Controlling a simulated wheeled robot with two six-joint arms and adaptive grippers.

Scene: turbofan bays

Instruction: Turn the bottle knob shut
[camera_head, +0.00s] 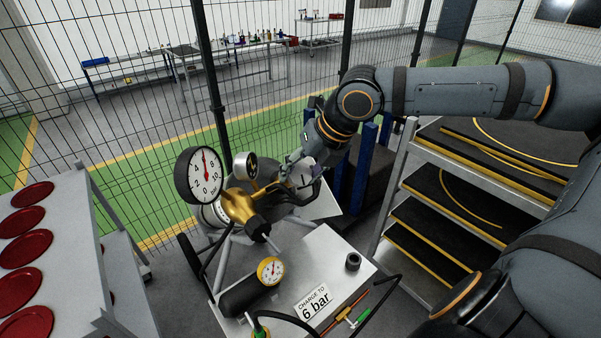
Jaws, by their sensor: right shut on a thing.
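My right arm reaches in from the right. My right gripper (294,184) is shut, with its fingertips among the fittings right of the gold valve body (238,205). What it grips is small and mostly hidden by the gripper, so I cannot clearly make out the knob or how far it is turned. A large white dial gauge (205,174) stands left of the gripper, its needle pointing near straight up. A dark bottle (240,298) lies on the white bench top, with a yellow-rimmed gauge (271,270) at its upper end. My left gripper is not in view.
The bench top (335,262) carries a "charge to 6 bar" sign (313,303), a small black cap (353,261) and hoses (378,311). Black steps (430,230) stand to the right. A grey cart with red dishes (28,250) is at left. A mesh fence is behind.

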